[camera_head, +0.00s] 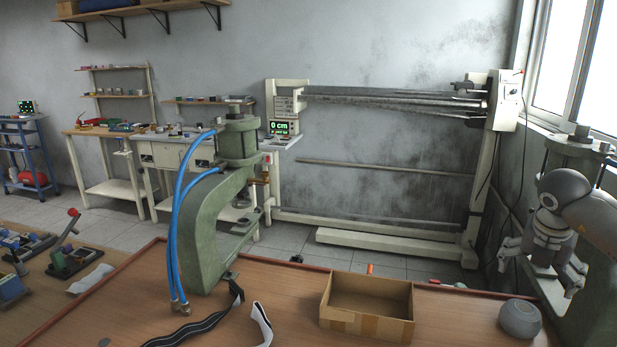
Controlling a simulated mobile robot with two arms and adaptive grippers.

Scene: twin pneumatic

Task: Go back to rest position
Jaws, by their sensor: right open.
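My right gripper (540,270) is at the right edge of the head view. It is open, with its fingers spread and pointing down, and I see nothing between them. It hangs in front of a second green press (578,155), above and beyond the right end of the wooden table (455,325). I cannot tell whether it touches the press. My left gripper is not in view.
A green press (205,225) with blue hoses stands on the table at left of centre. Dark and white straps (205,328) lie before it. An open, empty-looking cardboard box (367,325) and a grey round object (520,319) sit to the right.

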